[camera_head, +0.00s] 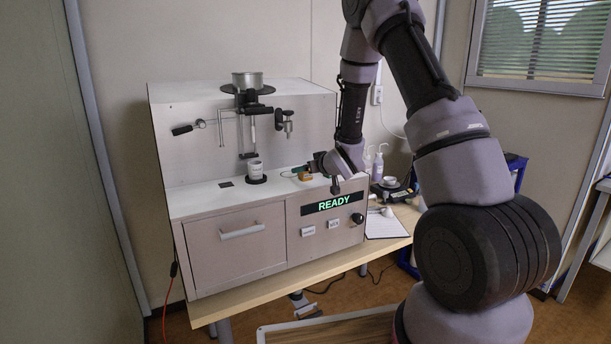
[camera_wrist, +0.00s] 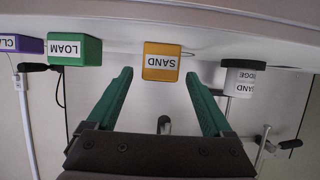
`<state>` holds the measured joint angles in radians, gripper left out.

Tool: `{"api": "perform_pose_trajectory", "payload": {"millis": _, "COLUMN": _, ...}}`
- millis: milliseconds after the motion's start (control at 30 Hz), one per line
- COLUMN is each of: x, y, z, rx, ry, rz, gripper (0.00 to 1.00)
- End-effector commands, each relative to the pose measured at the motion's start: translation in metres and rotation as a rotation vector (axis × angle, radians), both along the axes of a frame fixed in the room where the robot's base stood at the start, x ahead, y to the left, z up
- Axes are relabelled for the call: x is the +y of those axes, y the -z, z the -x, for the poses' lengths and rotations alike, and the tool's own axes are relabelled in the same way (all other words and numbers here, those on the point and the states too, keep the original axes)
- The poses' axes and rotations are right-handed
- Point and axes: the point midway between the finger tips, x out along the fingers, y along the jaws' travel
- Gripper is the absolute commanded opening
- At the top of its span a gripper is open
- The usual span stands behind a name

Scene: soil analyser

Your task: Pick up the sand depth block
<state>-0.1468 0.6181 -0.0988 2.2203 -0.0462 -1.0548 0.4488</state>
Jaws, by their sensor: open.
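The sand depth block (camera_wrist: 161,60) is orange with a white SAND label, upside down in the wrist view. It sits on the analyser's ledge and shows small in the head view (camera_head: 305,176). My gripper (camera_wrist: 158,75) is open, with one green finger on each side of the block's line. The block appears just beyond the fingertips; I cannot tell whether they overlap it. In the head view my gripper (camera_head: 301,169) is low over the ledge, partly hiding the block.
A green LOAM block (camera_wrist: 75,49) and a purple CLAY block (camera_wrist: 20,44) stand to one side in the wrist view. A white cup labelled SAND (camera_wrist: 240,80) stands on the other side. The analyser (camera_head: 235,205) has a READY display (camera_head: 333,204).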

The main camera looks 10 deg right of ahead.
Motion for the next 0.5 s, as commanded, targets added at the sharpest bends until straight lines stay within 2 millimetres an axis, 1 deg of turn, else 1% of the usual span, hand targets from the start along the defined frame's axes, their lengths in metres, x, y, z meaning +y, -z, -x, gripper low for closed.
{"api": "perform_pose_trajectory", "payload": {"millis": 33, "x": 0.0015, "y": 0.0036, "z": -0.0057, "rx": 0.001, "ry": 0.0, "rz": 0.001, "gripper": 0.85}}
{"api": "perform_pose_trajectory", "payload": {"millis": 133, "x": 0.0032, "y": 0.0057, "z": -0.0118, "rx": 0.0, "ry": 0.001, "rz": 0.001, "gripper": 0.85}}
{"api": "perform_pose_trajectory", "payload": {"millis": 367, "x": 0.0034, "y": 0.0059, "z": -0.0131, "rx": 0.0, "ry": 0.001, "rz": 0.001, "gripper": 0.85}}
{"api": "perform_pose_trajectory", "payload": {"millis": 467, "x": 0.0035, "y": 0.0059, "z": -0.0129, "rx": 0.0, "ry": 0.001, "rz": 0.001, "gripper": 0.51}}
{"api": "perform_pose_trajectory", "payload": {"millis": 500, "x": 0.0034, "y": 0.006, "z": -0.0129, "rx": 0.0, "ry": 0.001, "rz": 0.001, "gripper": 0.35}}
